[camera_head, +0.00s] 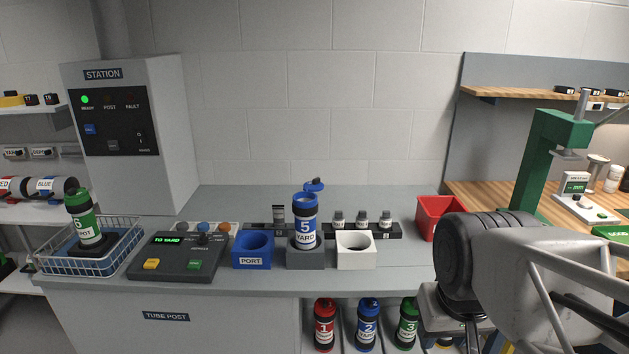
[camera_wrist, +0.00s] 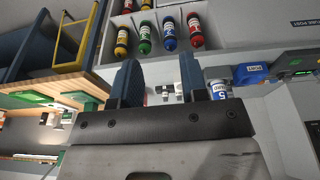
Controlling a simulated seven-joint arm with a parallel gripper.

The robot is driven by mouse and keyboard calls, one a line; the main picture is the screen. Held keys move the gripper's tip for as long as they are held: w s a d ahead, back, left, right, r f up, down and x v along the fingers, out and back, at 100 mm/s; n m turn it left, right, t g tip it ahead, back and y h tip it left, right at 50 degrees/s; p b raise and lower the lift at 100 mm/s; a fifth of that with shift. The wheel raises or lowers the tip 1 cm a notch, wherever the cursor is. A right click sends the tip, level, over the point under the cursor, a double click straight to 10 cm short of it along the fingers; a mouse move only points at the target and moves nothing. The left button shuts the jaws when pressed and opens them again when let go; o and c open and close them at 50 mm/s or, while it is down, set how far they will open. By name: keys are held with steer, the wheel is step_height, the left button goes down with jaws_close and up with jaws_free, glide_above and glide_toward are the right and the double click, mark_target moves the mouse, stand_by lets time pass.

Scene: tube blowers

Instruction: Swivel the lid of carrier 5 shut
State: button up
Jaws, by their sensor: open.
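Carrier 5 (camera_head: 304,226) is a blue tube with a white band reading 5 YARD. It stands upright in a grey holder (camera_head: 306,257) on the counter. Its blue lid (camera_head: 314,185) is swung open and sits above and slightly right of the tube's mouth. In the wrist view, which looks upside down, a blue and white carrier, likely the same one, (camera_wrist: 218,89) shows small beyond the right finger. My gripper (camera_wrist: 158,62) is open, with two dark blue fingers apart and nothing between them. In the head view my arm is at the right, well away from carrier 5; its fingertips are not clear there.
The blue PORT cup (camera_head: 253,250) and a white cup (camera_head: 355,250) flank the holder. A black rack of small bottles (camera_head: 361,225) stands behind. A control panel (camera_head: 178,256) and wire basket (camera_head: 115,256) are left, a red bin (camera_head: 428,212) right. More carriers (camera_head: 367,325) stand below.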

steer(key=w+a+r+n, duration=0.2)
steer(key=w+r+n, duration=0.15)
steer(key=w, duration=0.65)
steer(key=w+a+r+n+g, duration=0.1)
steer(key=w+a+r+n, duration=0.3)
steer(key=w, duration=0.6)
steer(key=w+r+n, duration=0.3)
steer(key=w+n, duration=0.3)
steer(key=w, duration=0.4)
steer(key=n+g, duration=0.2)
steer(key=n, duration=1.1)
glide_toward(314, 183)
steer(key=shift+w+d+f, duration=0.15)
steer(key=shift+w+f, duration=0.05)
steer(key=shift+w, duration=0.2)
steer(key=shift+f, duration=3.9)
steer(key=shift+c, duration=0.4)
